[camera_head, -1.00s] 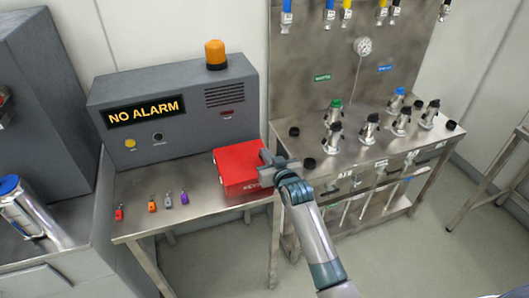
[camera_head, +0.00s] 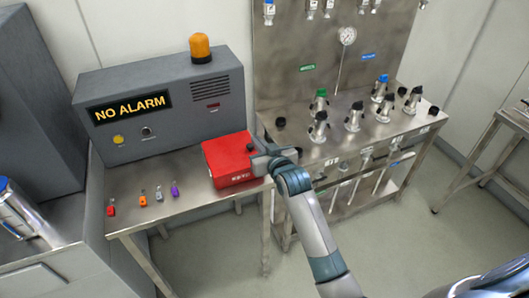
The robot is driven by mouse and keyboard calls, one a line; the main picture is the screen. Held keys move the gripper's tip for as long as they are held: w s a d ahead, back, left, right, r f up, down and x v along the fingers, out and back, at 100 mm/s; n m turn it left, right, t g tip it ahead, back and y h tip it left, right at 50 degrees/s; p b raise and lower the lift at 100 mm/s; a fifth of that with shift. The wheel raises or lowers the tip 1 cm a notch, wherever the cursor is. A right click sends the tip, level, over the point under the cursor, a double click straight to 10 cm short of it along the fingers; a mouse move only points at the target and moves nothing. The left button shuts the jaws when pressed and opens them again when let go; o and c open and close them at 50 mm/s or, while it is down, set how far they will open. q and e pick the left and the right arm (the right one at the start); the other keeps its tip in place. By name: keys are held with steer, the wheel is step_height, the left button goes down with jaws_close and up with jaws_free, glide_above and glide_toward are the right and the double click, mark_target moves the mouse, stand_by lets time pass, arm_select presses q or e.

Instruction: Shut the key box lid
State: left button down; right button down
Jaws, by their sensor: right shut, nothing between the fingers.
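The red key box (camera_head: 228,160) sits on the right end of the steel table, in front of the alarm console. Its top looks flat and its lid appears down. My right gripper (camera_head: 262,156) is at the box's right side, shut and empty, close to or touching its upper right edge; I cannot tell which. The gripper hides part of that right side. My left gripper is not in view.
Several small coloured padlocks, such as the purple one (camera_head: 175,189), lie on the table (camera_head: 190,200) left of the box. The grey alarm console (camera_head: 160,105) stands behind. A steel valve bench (camera_head: 345,130) with several valves is to the right.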

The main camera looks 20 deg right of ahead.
steer(key=shift+b+v, duration=0.75)
steer(key=shift+v, duration=1.95)
